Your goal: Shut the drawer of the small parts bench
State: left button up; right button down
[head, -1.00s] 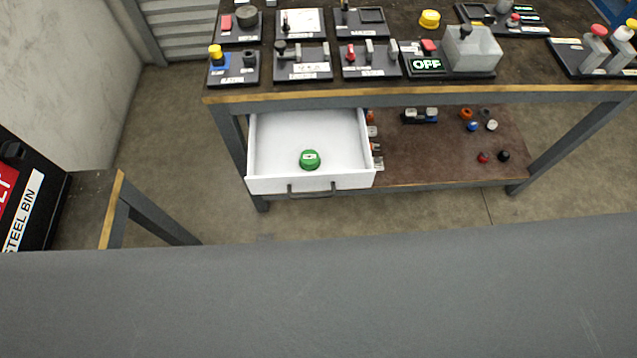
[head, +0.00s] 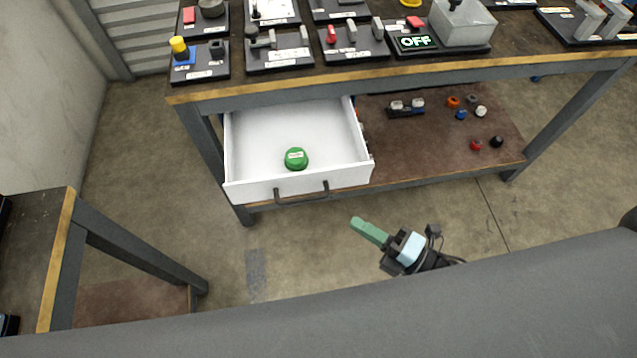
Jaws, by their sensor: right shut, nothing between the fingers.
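The white drawer (head: 262,188) of the small parts bench (head: 330,82) stands pulled out below the bench top, at the left end. Its dark bar handle (head: 302,197) is on the front panel. A green round cap (head: 296,158) lies inside on the drawer floor. My right gripper (head: 362,226) is in front of the drawer, to the right of and lower in the picture than the handle, apart from it. Its green fingers are together and hold nothing. My left gripper is not in view.
The brown lower shelf (head: 425,150) carries small coloured parts. Another table (head: 38,230) stands at the left. Bare floor lies before the drawer.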

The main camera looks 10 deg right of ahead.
aim_at(302, 175)
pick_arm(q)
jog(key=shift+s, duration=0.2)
pick_arm(e)
jog(key=shift+w+d+x, duration=0.35)
jog(key=shift+x, duration=1.7)
jog(key=shift+w+d+x, duration=0.3)
jog(key=shift+x, duration=1.8)
jog(key=shift+w+d+x, duration=0.35)
jog(key=shift+x, duration=1.7)
